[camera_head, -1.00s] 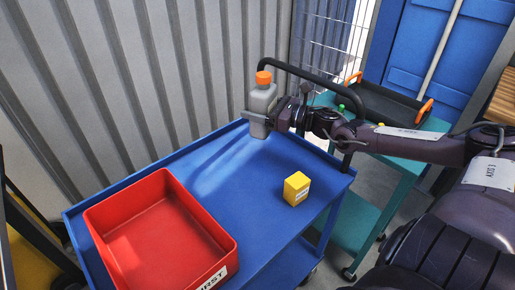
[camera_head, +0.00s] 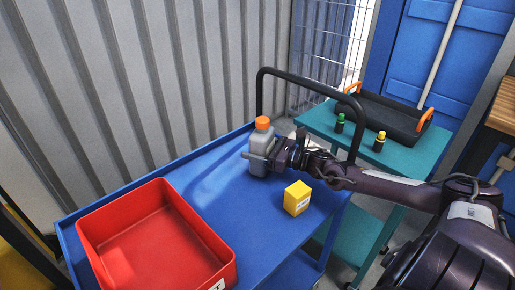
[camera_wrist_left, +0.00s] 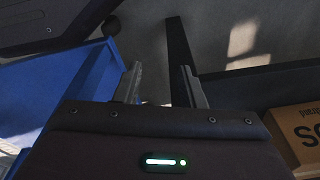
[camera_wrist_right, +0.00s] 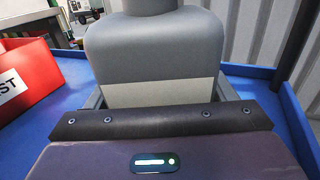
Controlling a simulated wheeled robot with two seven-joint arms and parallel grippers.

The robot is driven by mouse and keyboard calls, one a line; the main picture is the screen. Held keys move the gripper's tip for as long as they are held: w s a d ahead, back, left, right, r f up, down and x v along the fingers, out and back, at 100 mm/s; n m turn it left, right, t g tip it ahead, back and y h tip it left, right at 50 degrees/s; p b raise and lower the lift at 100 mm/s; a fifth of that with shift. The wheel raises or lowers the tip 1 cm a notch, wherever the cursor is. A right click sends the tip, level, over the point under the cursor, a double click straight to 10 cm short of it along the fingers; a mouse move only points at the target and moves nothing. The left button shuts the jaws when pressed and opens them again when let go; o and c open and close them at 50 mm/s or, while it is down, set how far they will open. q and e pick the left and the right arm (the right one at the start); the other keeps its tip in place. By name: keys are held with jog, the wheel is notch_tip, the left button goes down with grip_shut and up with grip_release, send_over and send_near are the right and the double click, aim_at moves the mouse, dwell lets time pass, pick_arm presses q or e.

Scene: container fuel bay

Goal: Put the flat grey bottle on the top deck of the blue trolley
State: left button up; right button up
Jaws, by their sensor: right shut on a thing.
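The flat grey bottle (camera_head: 263,143) with an orange cap is upright over the far end of the blue trolley's top deck (camera_head: 205,186). My right gripper (camera_head: 256,160) is shut around its body from the right side. Its base is low at the deck; I cannot tell whether it touches. In the right wrist view the bottle (camera_wrist_right: 155,60) fills the space between the fingers, its cap out of frame. My left gripper (camera_wrist_left: 158,78) shows only in the left wrist view, fingers apart with nothing between them.
A red bin (camera_head: 160,190) takes up the near left of the deck. A yellow box (camera_head: 297,198) stands close to the bottle and my right arm. A black handle rail (camera_head: 310,76) rises at the far end. A teal trolley (camera_head: 400,160) with a black tray (camera_head: 385,115) stands behind.

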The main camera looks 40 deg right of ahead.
aim_at(270, 151)
pick_arm(q)
jog(key=shift+w+r, duration=0.1)
pick_arm(e)
jog(key=o, duration=1.4)
jog(key=shift+s+d, duration=0.1)
jog(key=shift+s, duration=0.1)
jog(key=p+v, duration=0.2)
jog(key=v, duration=0.4)
pick_arm(q)
jog(key=shift+s+a+f, duration=0.2)
jog(key=shift+s+f, duration=0.35)
jog(key=shift+s, duration=0.2)
jog(key=shift+s+a+f, duration=0.25)
jog(key=shift+s+f, duration=0.25)
jog(key=shift+s, duration=0.25)
jog(key=shift+s+a+f, duration=0.2)
jog(key=shift+s+f, duration=0.35)
jog(key=shift+s, duration=0.2)
pick_arm(e)
jog(key=shift+s+d, duration=0.2)
jog(key=shift+s, duration=0.3)
pick_arm(q)
jog(key=shift+p, duration=0.35)
pick_arm(e)
jog(key=shift+r, duration=0.1)
